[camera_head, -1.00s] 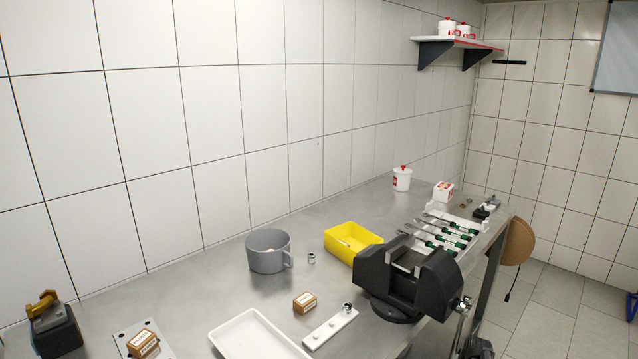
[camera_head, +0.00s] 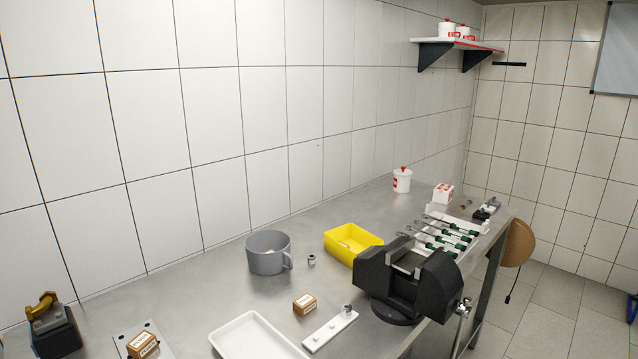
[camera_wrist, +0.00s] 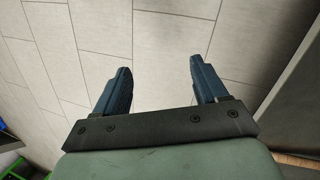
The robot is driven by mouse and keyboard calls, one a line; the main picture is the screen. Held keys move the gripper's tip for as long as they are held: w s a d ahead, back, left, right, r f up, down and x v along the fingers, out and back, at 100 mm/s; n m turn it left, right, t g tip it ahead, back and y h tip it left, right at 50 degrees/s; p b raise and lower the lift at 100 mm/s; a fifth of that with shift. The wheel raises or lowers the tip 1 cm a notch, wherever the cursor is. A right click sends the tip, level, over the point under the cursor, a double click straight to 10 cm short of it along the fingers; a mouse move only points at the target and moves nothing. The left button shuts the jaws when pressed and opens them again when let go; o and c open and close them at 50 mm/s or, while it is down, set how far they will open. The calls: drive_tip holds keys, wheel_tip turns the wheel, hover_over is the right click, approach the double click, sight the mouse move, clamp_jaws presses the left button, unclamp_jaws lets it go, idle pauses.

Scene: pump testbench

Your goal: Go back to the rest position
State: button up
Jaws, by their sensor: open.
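My gripper (camera_wrist: 160,82) shows in the wrist view, with its two blue-black fingers spread apart. Nothing is between the fingers. Below them is only the grey tiled floor (camera_wrist: 165,40), so the gripper is off to the side of the bench and away from everything on it. My gripper does not show in the head view.
The steel bench (camera_head: 205,290) holds a black vise (camera_head: 405,285), a yellow bin (camera_head: 352,243), a grey mug (camera_head: 268,253), a white tray (camera_head: 255,338) and small boxes. In the wrist view, a cabinet-like edge (camera_wrist: 292,100) stands at right and something green (camera_wrist: 14,170) at lower left.

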drive_tip(key=s+a+r+n+g, duration=0.1)
drive_tip(key=s+a+n, duration=0.1)
drive_tip(key=s+a, duration=0.4)
drive_tip(key=s+a+r+n+g+y, duration=0.1)
drive_tip(key=s+a+r+n+g, duration=0.1)
drive_tip(key=s+a, duration=0.4)
drive_tip(key=shift+s+a+n+g, duration=0.3)
drive_tip(key=shift+n, duration=0.4)
